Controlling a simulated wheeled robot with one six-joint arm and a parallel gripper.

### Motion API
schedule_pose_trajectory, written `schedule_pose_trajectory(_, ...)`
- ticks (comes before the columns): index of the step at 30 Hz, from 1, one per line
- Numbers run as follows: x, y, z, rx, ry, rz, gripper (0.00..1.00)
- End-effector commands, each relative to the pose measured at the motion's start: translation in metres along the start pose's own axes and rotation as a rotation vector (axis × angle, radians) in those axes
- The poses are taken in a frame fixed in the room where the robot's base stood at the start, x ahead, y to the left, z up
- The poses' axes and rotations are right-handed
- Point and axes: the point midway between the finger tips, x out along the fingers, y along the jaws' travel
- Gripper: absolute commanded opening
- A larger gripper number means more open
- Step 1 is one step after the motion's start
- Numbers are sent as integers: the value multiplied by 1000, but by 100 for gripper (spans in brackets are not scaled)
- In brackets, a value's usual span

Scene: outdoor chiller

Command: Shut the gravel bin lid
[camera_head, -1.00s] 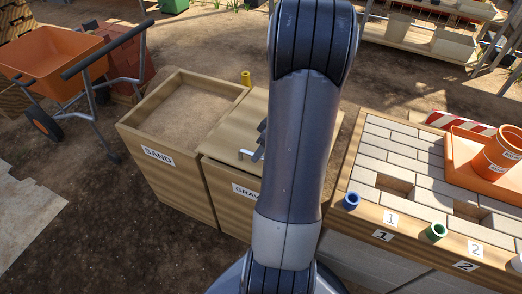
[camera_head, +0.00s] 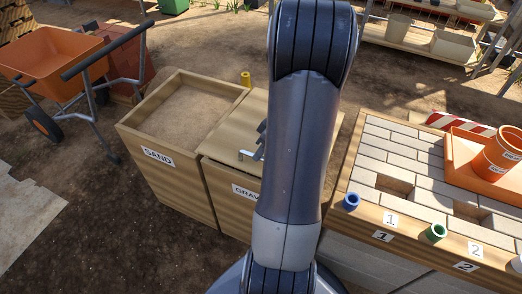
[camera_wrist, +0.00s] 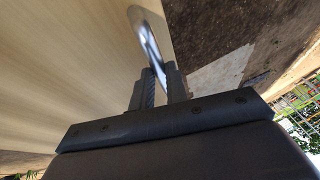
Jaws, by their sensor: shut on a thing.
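The gravel bin (camera_head: 231,193), labelled "GRAV…" with the rest hidden by my arm, stands right of the sand bin. Its wooden lid (camera_head: 233,131) appears to lie flat over the bin top; my arm covers its right part. A metal bar handle (camera_head: 246,154) shows at the lid's front, and it also shows in the wrist view (camera_wrist: 147,36) against the pale wood of the lid (camera_wrist: 65,65). My gripper (camera_wrist: 162,78) is shut on the handle. In the head view its jaws (camera_head: 260,150) are partly hidden behind my arm.
The open sand bin (camera_head: 150,180) adjoins on the left, with an orange wheelbarrow (camera_head: 55,65) beyond. A brick-topped bench (camera_head: 400,165) with blue and green rings and an orange bucket (camera_head: 500,150) stands on the right. Bare ground lies at front left.

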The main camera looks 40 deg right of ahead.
Motion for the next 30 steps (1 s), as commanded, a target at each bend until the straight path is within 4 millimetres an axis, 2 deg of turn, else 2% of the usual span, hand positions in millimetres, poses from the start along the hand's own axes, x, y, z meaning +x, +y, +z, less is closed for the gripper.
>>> schedule_pose_trajectory(5,2,1,1,0,0,1,0)
schedule_pose_trajectory(17,38,4,16,1,0,-2,0)
schedule_pose_trajectory(27,41,2,18,3,-5,-8,0)
schedule_pose_trajectory(28,42,2,18,3,-5,-9,15)
schedule_pose_trajectory(30,42,2,18,3,-5,-9,21)
